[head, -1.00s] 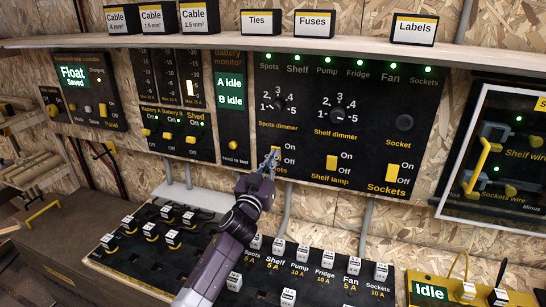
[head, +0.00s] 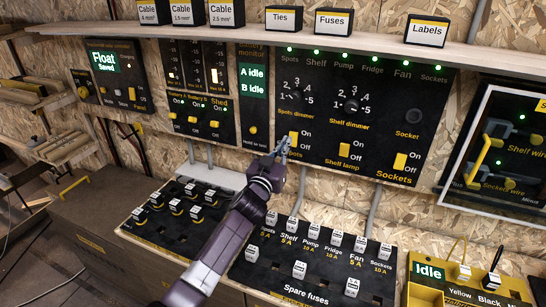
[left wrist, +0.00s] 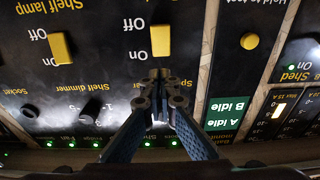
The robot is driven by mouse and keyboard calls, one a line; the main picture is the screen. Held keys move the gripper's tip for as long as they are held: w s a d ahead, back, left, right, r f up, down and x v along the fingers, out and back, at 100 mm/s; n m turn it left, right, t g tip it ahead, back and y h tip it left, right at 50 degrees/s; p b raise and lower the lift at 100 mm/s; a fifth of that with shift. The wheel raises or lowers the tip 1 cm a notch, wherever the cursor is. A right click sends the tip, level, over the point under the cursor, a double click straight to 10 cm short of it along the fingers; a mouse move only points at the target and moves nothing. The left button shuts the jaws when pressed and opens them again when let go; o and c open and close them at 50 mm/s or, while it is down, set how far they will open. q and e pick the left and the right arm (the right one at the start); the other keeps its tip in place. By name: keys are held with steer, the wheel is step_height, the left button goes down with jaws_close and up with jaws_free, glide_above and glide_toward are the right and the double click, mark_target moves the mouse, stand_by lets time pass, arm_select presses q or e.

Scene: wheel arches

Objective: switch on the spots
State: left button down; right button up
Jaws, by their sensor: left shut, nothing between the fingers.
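The spots switch (head: 294,138) is a yellow rocker between On and Off labels, below the spots dimmer (head: 295,92) on the black panel. Its yellow face also shows in the left wrist view (left wrist: 160,40), upside down. I cannot tell which way it is tipped. My left gripper (head: 284,148) is shut and empty, its tips at the lower left of the switch. In the left wrist view its closed tips (left wrist: 158,76) lie just beyond the switch's On end. I cannot tell whether they touch the panel. My right gripper is not in view.
The shelf lamp switch (head: 344,148) and the sockets switch (head: 400,161) are to the right. Green lights line the panel's top. A wooden shelf (head: 260,37) with labelled boxes juts out above. A fuse board (head: 265,282) lies below. A framed cover (head: 500,145) stands at right.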

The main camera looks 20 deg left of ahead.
arm_select(q)
steer(key=s+r, duration=0.1)
steer(key=s, duration=0.7)
steer(key=shift+s+a+r+b, duration=0.15)
steer(key=shift+s+a+b, duration=0.1)
steer(key=shift+b, duration=0.15)
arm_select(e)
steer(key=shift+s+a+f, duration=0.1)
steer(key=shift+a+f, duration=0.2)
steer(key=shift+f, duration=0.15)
